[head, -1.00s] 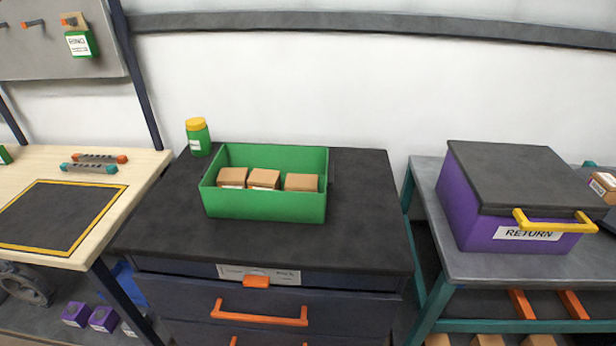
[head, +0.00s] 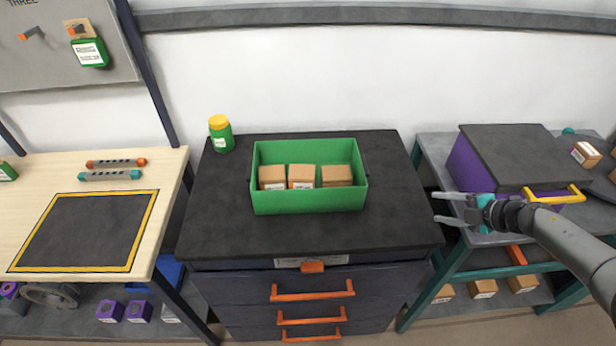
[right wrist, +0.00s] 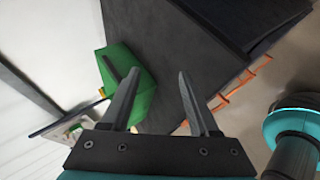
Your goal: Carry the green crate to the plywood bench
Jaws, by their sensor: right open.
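The green crate (head: 309,201) stands upright on the dark top of the drawer cabinet (head: 290,238). It holds three small brown cartons (head: 303,176) side by side. The plywood bench (head: 170,175) is at the left, with a yellow-bordered dark mat (head: 85,230) on it. My right gripper (head: 436,207) is open and empty, to the right of the crate and apart from it. In the right wrist view the crate (right wrist: 143,95) shows partly behind the left finger of my open gripper (right wrist: 184,72). My left gripper is not in view.
A green jar with a yellow lid (head: 221,136) stands behind the crate's left side. A purple return box (head: 470,165) sits on the right-hand bench. Two handle-like parts (head: 115,163) lie at the back of the plywood bench. A gap separates this bench from the cabinet.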

